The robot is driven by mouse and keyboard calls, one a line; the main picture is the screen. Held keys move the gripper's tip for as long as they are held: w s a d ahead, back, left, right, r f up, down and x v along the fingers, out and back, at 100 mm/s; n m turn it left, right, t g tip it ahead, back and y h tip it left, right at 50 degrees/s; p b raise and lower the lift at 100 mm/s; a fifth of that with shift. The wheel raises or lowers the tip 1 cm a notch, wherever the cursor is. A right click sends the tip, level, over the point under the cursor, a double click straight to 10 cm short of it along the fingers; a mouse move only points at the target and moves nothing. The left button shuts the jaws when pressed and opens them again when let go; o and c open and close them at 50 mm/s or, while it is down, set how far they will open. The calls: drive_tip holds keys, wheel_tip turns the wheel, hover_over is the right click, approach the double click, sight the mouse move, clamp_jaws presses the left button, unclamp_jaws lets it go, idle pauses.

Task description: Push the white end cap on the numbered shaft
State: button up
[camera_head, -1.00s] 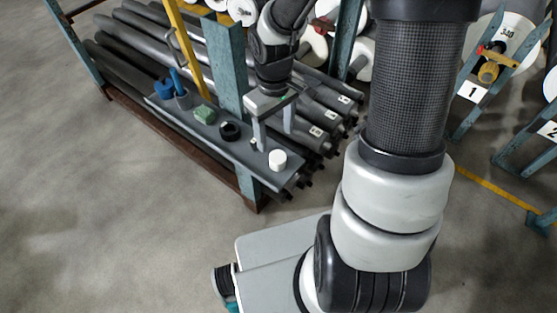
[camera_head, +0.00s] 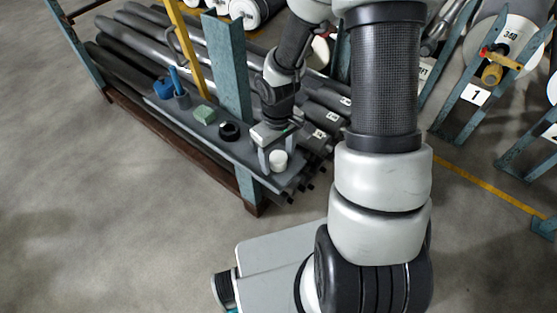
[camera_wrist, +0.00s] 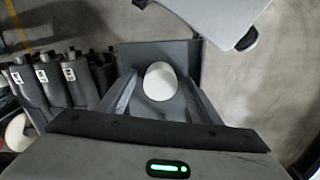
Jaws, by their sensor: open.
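The white end cap (camera_head: 279,160) is a short white cylinder near the right end of a grey shelf (camera_head: 243,156). My gripper (camera_head: 276,168) is open and low over the shelf, with its fingers around the cap. In the wrist view the cap (camera_wrist: 160,81) lies between the two open fingers (camera_wrist: 157,98), nearer their tips, and it is unclear whether either finger touches it. Dark grey shafts (camera_head: 318,137) with white number labels lie in the rack behind the shelf. Their ends also show in the wrist view (camera_wrist: 42,85). The numbers are too small to read surely.
On the shelf stand a black ring (camera_head: 229,131), a green block (camera_head: 204,115) and a blue cup-like item (camera_head: 182,100). A teal rack post (camera_head: 229,75) and a yellow bar (camera_head: 187,48) rise beside them. The floor (camera_head: 120,200) in front is clear.

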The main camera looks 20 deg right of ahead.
drive_tip(key=c, duration=1.1)
drive_tip(key=shift+r, duration=0.1)
drive_tip(key=shift+c, duration=0.2)
